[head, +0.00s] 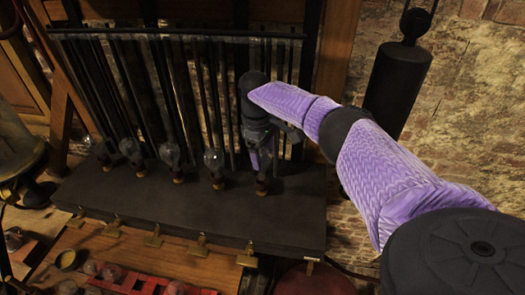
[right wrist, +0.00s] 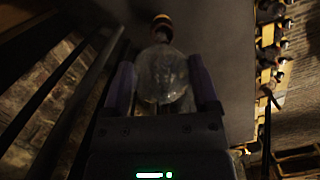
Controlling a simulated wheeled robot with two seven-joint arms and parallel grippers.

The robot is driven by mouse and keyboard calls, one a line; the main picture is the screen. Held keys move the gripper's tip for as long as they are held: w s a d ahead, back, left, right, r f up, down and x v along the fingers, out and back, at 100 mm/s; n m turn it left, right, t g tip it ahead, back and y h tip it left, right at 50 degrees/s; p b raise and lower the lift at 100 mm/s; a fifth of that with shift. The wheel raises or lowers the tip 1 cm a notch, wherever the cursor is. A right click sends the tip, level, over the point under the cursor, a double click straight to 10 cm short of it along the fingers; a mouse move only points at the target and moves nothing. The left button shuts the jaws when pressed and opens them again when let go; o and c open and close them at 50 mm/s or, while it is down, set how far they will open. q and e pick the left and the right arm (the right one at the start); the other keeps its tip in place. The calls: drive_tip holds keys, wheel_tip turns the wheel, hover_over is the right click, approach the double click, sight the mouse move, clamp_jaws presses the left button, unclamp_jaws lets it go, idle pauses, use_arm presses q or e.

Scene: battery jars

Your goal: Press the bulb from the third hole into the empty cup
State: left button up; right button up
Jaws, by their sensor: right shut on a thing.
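My right gripper (head: 263,160) reaches over the right part of a dark bench and points down. In the right wrist view its two purple fingers (right wrist: 161,88) are shut on a clear glass bulb (right wrist: 162,75), one on each side. The bulb's narrow end points away from the gripper, at a small cup with a brass-coloured ring (right wrist: 161,20). That cup (head: 262,188) also shows below the gripper in the head view. The narrow end is at or in the cup; how deep it sits I cannot tell. My left gripper is not in view.
Several other bulbs, such as this one (head: 215,162), stand in a row to the left on the dark bench (head: 200,215). Brass clips (head: 199,245) line its front edge. A red rack (head: 135,283) with bulbs lies lower left. Dark upright rods (head: 200,90) stand behind.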

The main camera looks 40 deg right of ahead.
drive_tip(key=shift+a, duration=0.1)
drive_tip(key=shift+p, duration=0.6)
drive_tip(key=shift+f+b, duration=0.35)
drive_tip(key=shift+f, duration=0.8)
idle(0.3)
drive_tip(key=shift+f, duration=0.2)
idle(0.5)
